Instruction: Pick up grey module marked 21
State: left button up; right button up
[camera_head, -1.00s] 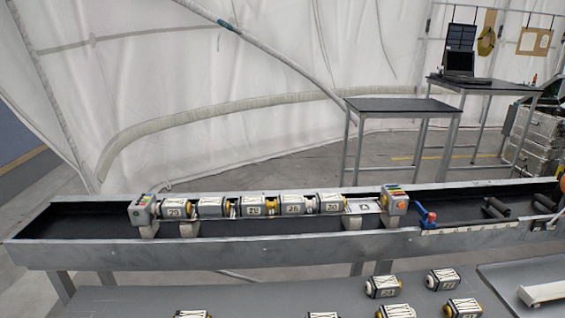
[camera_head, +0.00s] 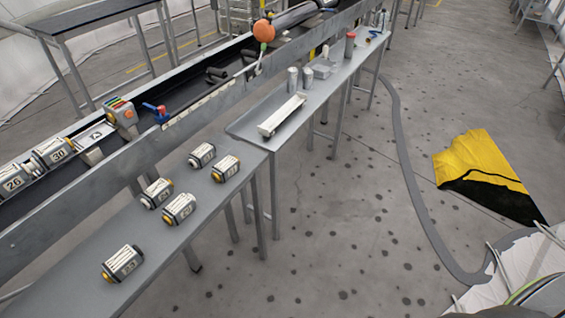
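Several grey modules with white tops and dark frames stand on the near grey table. One is at the back (camera_head: 202,155), one right of it (camera_head: 226,168), two in the middle, a left one (camera_head: 157,193) and a right one (camera_head: 179,210), and one at the front (camera_head: 122,263). Some ends show yellow or orange caps. Their number labels are too small to read surely, so I cannot tell which is marked 21. Neither of my grippers is in view.
Behind the table, a long metal trough (camera_head: 140,162) holds modules marked 26 (camera_head: 16,184) and 30 (camera_head: 54,153). A shelf to the right carries a white bar (camera_head: 282,115) and cylinders. A yellow-black cloth (camera_head: 485,170) and a grey cable (camera_head: 405,165) lie on the otherwise open floor.

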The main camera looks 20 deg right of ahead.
aim_at(225, 168)
jog(key=z, duration=0.15)
jog(key=i+l+u, duration=0.15)
jog(key=u, duration=0.2)
jog(key=i+l+u, duration=0.1)
jog(key=l+u, duration=0.45)
jog(key=u, duration=0.2)
jog(key=i, duration=0.05)
